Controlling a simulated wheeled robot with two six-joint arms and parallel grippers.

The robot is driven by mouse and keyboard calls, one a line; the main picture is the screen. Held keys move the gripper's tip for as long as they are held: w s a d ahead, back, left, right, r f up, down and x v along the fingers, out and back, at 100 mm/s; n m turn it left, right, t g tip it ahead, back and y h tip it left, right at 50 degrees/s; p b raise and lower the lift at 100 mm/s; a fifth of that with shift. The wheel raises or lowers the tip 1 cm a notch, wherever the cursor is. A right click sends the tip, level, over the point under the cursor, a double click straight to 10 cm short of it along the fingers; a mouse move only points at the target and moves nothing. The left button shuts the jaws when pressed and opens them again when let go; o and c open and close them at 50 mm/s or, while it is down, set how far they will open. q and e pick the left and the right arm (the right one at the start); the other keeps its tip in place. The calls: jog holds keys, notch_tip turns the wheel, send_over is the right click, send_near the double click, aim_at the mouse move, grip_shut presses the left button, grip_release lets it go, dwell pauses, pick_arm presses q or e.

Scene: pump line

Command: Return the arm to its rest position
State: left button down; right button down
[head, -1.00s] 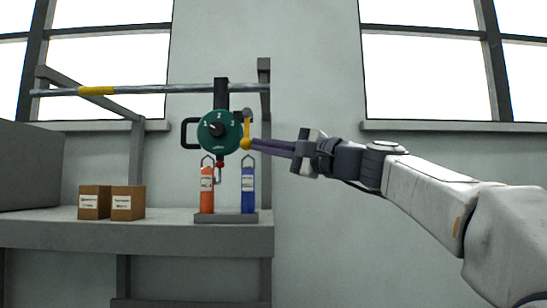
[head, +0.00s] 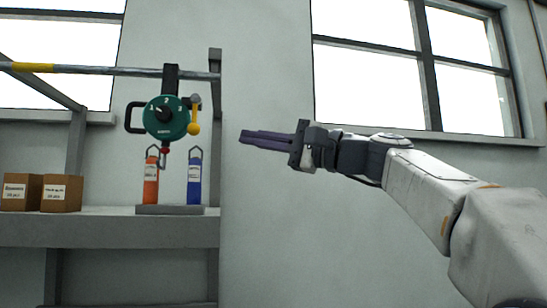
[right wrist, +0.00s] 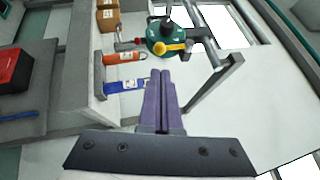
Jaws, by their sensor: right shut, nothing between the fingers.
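My right gripper (head: 242,137) is stretched out in front of the wall with its purple fingers together and nothing between them. It also shows in the right wrist view (right wrist: 158,80), its fingers pointing toward the bench. In the head view it is to the right of the green pump unit (head: 160,124), clear of it and of its yellow lever (head: 194,122). The pump unit also shows in the right wrist view (right wrist: 160,44), beyond the fingertips. My left gripper is in neither view.
An orange cylinder (head: 151,180) and a blue cylinder (head: 194,180) stand on a grey base (head: 170,210) on the bench (head: 110,230). Two brown boxes (head: 62,193) sit to the left. A rail (head: 110,71) runs above. A red box (right wrist: 12,72) shows in the right wrist view.

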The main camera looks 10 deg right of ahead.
jog(key=r+b+v, duration=0.1)
jog(key=v, duration=0.3)
jog(key=s+a+f+n+g+h, duration=0.15)
jog(key=a+f, duration=0.25)
jog(key=f, duration=0.7)
jog(key=s+a+f+n+g+h, duration=0.1)
jog(key=a+f+g+h, duration=0.25)
jog(key=f, duration=0.65)
jog(key=s+a+f+n+g+h, duration=0.15)
jog(key=a+f, duration=0.35)
jog(key=f, duration=0.6)
jog(key=s+f+n+g+h, duration=0.2)
jog(key=s+f, duration=0.3)
jog(key=f, duration=0.3)
jog(key=s+f+n+g+h, duration=0.1)
jog(key=s+f+n+h, duration=0.15)
jog(key=s+f, duration=0.4)
jog(key=s+d+f+n+h, duration=0.2)
jog(key=s+d+f+n, duration=0.1)
jog(key=f, duration=0.3)
jog(key=s+d+f+n+g+h, duration=0.1)
jog(key=s+d+f+n+h, duration=0.2)
jog(key=s+d+f+n, duration=0.1)
notch_tip(320, 180, down, 4)
jog(key=s+d, duration=0.1)
jog(key=s, duration=0.1)
jog(key=shift+s+d+r, duration=0.25)
